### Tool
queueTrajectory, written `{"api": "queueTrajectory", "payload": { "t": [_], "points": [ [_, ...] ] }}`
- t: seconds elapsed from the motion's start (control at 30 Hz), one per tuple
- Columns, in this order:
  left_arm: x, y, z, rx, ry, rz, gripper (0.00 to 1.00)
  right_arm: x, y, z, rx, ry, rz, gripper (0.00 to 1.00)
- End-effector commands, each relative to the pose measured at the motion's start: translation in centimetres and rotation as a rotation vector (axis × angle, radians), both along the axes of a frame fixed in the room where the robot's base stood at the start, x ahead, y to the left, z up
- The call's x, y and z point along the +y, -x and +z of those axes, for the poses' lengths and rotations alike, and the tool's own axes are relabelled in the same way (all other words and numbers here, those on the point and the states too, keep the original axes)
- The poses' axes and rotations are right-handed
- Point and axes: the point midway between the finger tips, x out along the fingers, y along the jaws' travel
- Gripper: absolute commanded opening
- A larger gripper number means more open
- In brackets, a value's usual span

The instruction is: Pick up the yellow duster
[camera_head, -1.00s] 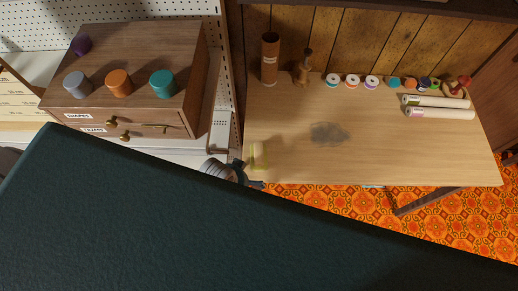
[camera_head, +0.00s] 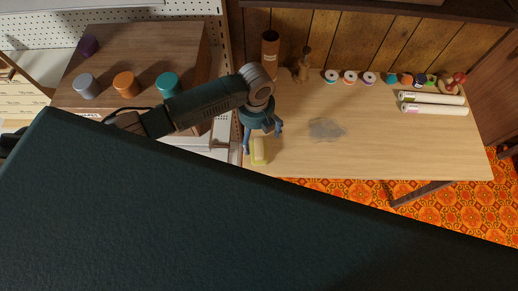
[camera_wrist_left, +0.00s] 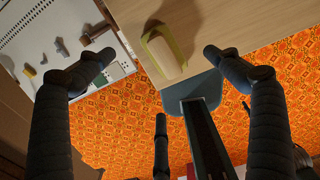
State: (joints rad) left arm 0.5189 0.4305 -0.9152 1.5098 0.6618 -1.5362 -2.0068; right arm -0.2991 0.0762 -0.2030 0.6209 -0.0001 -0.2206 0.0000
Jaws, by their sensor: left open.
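The yellow duster (camera_head: 259,152), a pale block with a yellow-green edge, lies at the front left corner of the wooden table. It also shows in the left wrist view (camera_wrist_left: 168,54), near the table edge. My left gripper (camera_head: 262,139) is open and empty above the table, its fingers pointing down around the duster's area. In the left wrist view its dark fingers (camera_wrist_left: 156,56) are spread, with the duster between and beyond two tips. Contact with the duster cannot be made out. My right gripper is not in view.
A grey dusty patch (camera_head: 326,129) lies on the table right of the duster. Spools (camera_head: 350,77), a brown tube (camera_head: 270,55) and pale rolls (camera_head: 433,104) stand or lie along the back. A wooden drawer cabinet (camera_head: 140,62) is at left.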

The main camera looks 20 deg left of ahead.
Motion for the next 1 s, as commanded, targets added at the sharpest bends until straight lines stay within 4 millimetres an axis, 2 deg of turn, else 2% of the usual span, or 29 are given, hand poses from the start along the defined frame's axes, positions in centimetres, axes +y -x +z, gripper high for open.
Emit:
{"api": "queueTrajectory", "payload": {
  "t": [0.17,0.23,0.53,0.8,1.0],
  "points": [
    [0.1,0.2,-2.8,0.007,-0.004,-0.014,0.91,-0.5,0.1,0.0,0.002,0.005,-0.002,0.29],
    [0.1,0.1,-4.3,0.004,-0.003,-0.013,0.91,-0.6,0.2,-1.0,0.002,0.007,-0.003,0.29],
    [0.1,0.2,-6.0,0.003,-0.001,-0.011,0.91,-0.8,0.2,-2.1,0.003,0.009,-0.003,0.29],
    [0.4,0.8,-9.7,0.001,-0.002,-0.011,0.91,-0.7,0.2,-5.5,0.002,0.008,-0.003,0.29],
    [0.4,0.8,-10.6,-0.001,-0.001,-0.011,0.91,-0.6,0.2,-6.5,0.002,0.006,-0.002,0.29]
  ]
}}
